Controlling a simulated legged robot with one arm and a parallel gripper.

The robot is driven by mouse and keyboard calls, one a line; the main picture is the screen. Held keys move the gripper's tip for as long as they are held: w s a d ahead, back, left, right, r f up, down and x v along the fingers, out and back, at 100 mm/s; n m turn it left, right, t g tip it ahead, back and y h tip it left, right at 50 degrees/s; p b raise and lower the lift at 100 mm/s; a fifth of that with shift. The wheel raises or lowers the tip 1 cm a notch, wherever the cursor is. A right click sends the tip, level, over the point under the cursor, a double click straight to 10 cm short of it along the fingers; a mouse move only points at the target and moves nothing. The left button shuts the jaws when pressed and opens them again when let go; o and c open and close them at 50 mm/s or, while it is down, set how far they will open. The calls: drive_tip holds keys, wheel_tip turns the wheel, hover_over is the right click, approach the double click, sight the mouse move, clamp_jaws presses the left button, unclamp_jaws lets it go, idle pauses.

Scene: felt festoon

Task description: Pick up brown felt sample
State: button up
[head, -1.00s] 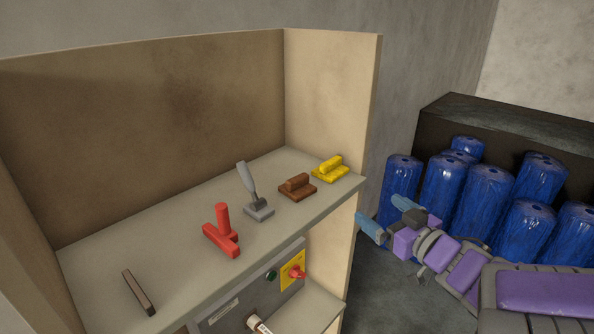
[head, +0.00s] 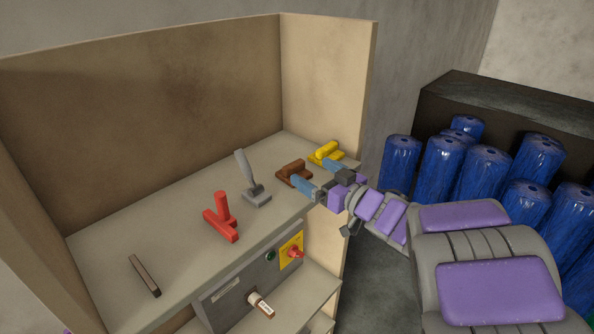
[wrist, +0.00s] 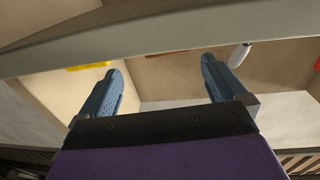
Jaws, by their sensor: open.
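The brown felt sample (head: 289,176), a brown base with a raised grip, lies on the upper shelf in the head view, between a grey tool and a yellow sample. My gripper (head: 312,172) is open, with its blue fingers at the shelf's front edge, just right of the brown sample. The near finger overlaps the sample's side in the picture; I cannot tell whether they touch. In the wrist view my gripper (wrist: 161,80) shows both blue fingers spread wide with nothing between them.
The shelf (head: 185,225) also holds a yellow sample (head: 325,152), a grey tool (head: 255,192), a red piece (head: 222,220) and a dark bar (head: 144,275). A control box (head: 245,285) sits below. Several blue rolls (head: 480,170) stand at right.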

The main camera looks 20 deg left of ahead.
sight(298, 165)
drive_tip(key=x, duration=0.2)
drive_tip(key=s+x, duration=0.1)
drive_tip(key=x, duration=0.1)
drive_tip(key=p+x, duration=0.1)
drive_tip(key=x, duration=0.2)
drive_tip(key=shift+s+a, duration=0.2)
drive_tip(key=shift+a, duration=0.25)
drive_tip(key=shift+w+a+f, duration=0.1)
drive_tip(key=shift+w+a, duration=0.15)
drive_tip(key=shift+w, duration=0.1)
drive_tip(key=shift+d, duration=0.85)
drive_tip(key=shift+c, duration=0.6)
drive_tip(key=c, duration=0.3)
drive_tip(key=shift+a, duration=0.7)
drive_tip(key=c, duration=0.6)
drive_tip(key=shift+d, duration=0.1)
